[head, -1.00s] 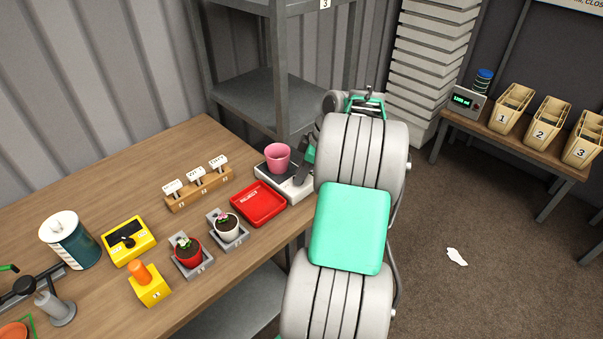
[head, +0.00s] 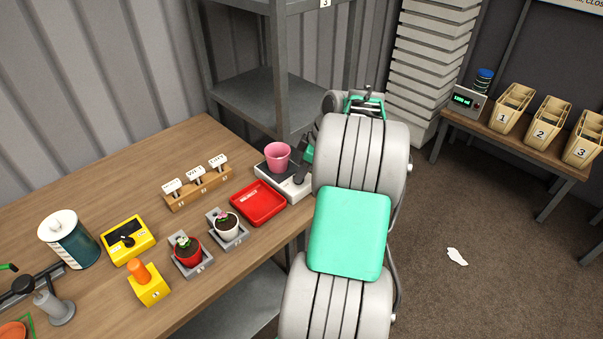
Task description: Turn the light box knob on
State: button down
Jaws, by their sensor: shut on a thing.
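A low white box with a dark top (head: 268,176) stands at the far right end of the wooden bench, and I take it for the light box. A pink pot (head: 278,157) stands on its dark top. My gripper (head: 301,176) is at the right part of this box, just right of the pot, mostly hidden behind my arm. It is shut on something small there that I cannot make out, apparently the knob. The knob's position does not show.
A red tray (head: 259,203) lies close in front of the box. Two potted plants on grey stands, a yellow box with a black dial (head: 127,241) and a rack of white tags (head: 197,187) fill the bench. A grey shelf (head: 255,100) stands behind.

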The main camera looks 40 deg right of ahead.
jog(key=m+b, duration=0.1)
jog(key=m, duration=0.1)
jog(key=m+h+b, duration=0.1)
jog(key=m, duration=0.1)
jog(key=m+h, duration=0.1)
jog(key=m, duration=0.1)
jog(key=shift+a+t+b, duration=0.3)
jog(key=shift+t+b, duration=0.1)
jog(key=m+h, duration=0.1)
jog(key=m, duration=0.2)
jog(key=m+h+b, duration=0.1)
jog(key=m, duration=0.2)
jog(key=shift+a+g+h, duration=0.1)
jog(key=shift+g+h, duration=0.2)
jog(key=shift+m, duration=0.3)
jog(key=c, duration=1.5)
grip_release()
jog(key=shift+r, duration=0.1)
jog(key=v, duration=0.7)
jog(key=shift+s+a+r, duration=0.1)
jog(key=shift+a+r, duration=0.05)
jog(key=shift+r, duration=0.15)
